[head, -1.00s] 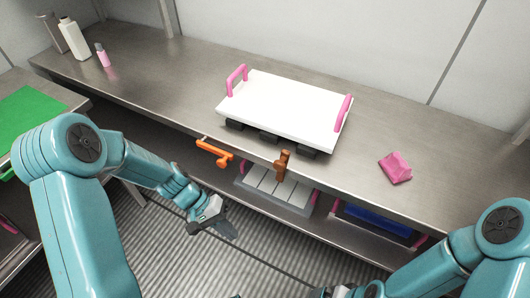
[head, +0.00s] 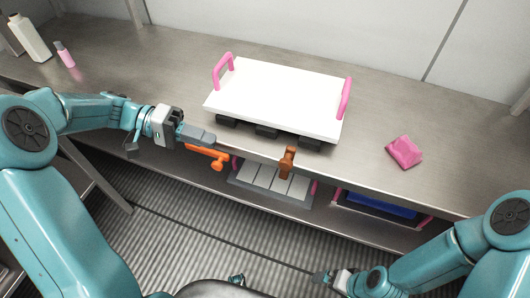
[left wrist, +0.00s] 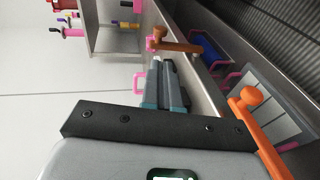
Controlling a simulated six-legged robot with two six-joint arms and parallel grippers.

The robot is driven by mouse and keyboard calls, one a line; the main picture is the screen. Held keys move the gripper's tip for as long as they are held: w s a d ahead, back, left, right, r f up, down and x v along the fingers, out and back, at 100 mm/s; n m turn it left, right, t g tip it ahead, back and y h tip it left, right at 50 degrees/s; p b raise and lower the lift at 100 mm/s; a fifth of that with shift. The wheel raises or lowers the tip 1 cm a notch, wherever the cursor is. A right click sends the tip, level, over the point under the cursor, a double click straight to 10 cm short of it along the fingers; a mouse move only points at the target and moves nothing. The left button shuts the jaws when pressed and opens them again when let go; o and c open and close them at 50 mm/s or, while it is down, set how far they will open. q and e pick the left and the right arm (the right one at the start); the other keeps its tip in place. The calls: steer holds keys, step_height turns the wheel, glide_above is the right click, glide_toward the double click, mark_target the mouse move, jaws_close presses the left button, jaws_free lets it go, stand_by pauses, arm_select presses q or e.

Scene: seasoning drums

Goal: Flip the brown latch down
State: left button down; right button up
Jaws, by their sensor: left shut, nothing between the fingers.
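The brown latch (head: 287,164) sits on the front edge of the counter, below the white tray. Its bar runs roughly up and down in the head view. In the left wrist view the brown latch (left wrist: 178,45) shows beyond the fingertips, with a round knob at one end. My left gripper (head: 211,139) is shut and empty, at the counter's front edge, left of the brown latch and apart from it. Its closed fingers (left wrist: 166,85) show in the left wrist view. My right gripper (head: 320,279) is low at the bottom of the head view, far from the latch; its fingers are unclear.
An orange latch (head: 208,154) lies along the edge just below my left gripper. A white board with pink handles (head: 280,98) rests on the counter (head: 370,190). A pink packet (head: 404,152) lies to the right. Trays (head: 270,187) sit on the lower shelf.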

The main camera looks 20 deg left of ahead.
arm_select(q)
steer(key=shift+s+d, duration=0.1)
glide_toward(290, 163)
steer(key=d, duration=0.1)
steer(key=d+f, duration=0.2)
steer(key=d, duration=0.1)
steer(key=shift+w+d+f, duration=0.1)
steer(key=shift+w+f, duration=0.1)
steer(key=shift+w, duration=0.1)
arm_select(e)
steer(key=shift+d+r, duration=0.1)
steer(key=shift+r, duration=0.1)
arm_select(q)
steer(key=shift+d+r+p, duration=0.1)
steer(key=shift+p, duration=0.25)
